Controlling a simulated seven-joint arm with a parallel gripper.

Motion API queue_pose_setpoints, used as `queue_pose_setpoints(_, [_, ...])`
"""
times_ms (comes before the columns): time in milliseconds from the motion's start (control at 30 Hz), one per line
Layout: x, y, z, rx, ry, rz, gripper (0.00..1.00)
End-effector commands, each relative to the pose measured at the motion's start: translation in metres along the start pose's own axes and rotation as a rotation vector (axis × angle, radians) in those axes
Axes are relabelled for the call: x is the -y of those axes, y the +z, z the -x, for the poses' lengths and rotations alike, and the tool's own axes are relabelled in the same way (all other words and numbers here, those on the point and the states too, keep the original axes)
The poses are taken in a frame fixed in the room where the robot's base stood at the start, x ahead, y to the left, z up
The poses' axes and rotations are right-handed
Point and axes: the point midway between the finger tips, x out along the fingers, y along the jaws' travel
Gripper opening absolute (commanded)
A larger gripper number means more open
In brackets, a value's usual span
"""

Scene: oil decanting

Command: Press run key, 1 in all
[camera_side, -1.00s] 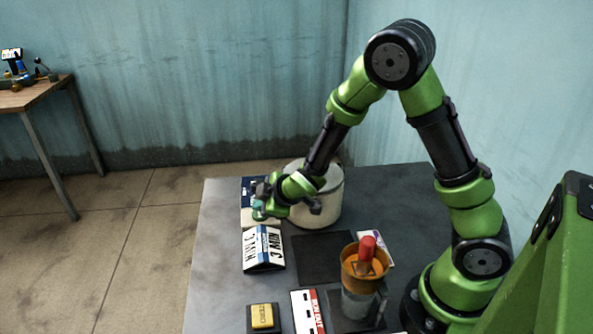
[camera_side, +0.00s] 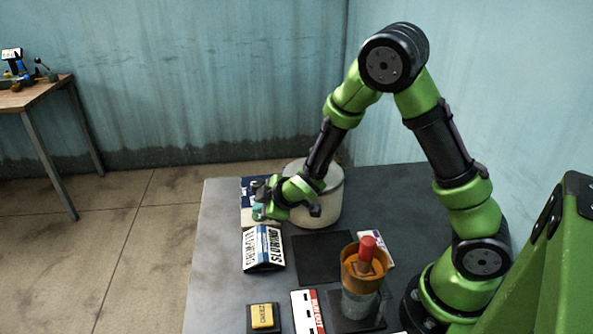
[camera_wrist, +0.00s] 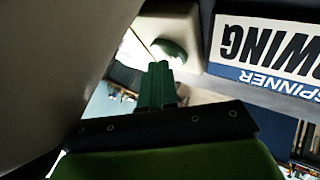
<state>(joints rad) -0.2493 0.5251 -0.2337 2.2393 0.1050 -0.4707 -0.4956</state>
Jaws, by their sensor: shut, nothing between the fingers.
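A round green key (camera_wrist: 170,48) on a pale housing shows in the wrist view; I take it for the run key. My gripper (camera_wrist: 158,66) is shut and empty, its green fingertips right beside the key; I cannot tell whether they touch it. In the side view my gripper (camera_side: 258,211) is low at the table's far left, in front of the cream drum (camera_side: 328,203); the key cannot be made out there. A tent-shaped sign (camera_side: 263,248) stands close by and reads "SLOWING"; in the wrist view this sign (camera_wrist: 268,50) shows "WING" and "SPINNER" upside down.
An orange-topped cup (camera_side: 361,290) holding a red-capped item stands front right. A yellow block (camera_side: 262,316) on a dark base and a red-and-white card (camera_side: 307,313) lie at the front. A dark square mat (camera_side: 322,258) is bare. The table's left strip (camera_side: 215,270) is clear.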

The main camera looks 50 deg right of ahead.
Motion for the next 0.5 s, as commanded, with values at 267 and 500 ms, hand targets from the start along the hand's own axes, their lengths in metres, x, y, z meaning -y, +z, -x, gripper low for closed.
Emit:
queue_pose_setpoints(267, [-0.001,-0.001,0.002,0.002,-0.001,-0.001,0.0])
queue_pose_setpoints(500, [-0.007,-0.007,0.011,0.001,-0.001,0.001,0.0])
